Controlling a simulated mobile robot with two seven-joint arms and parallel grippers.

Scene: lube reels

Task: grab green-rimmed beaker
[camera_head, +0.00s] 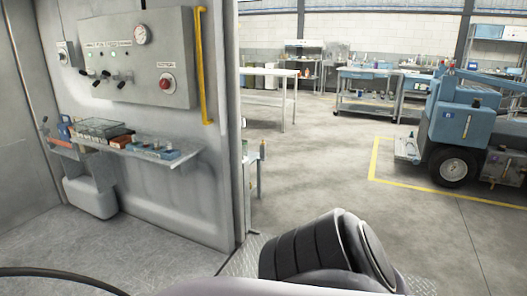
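I cannot make out a green-rimmed beaker in this view. Small items stand on a far table and a cart, but they are too small to tell apart. Neither of my grippers shows in the head view.
A wall shelf (185,160) with boxes and a control panel (140,55) with a yellow handrail (203,65) are at left. A doorway opens onto a workshop with a white table (268,73), a cart (365,75) and a blue vehicle (465,115). The floor between is open.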

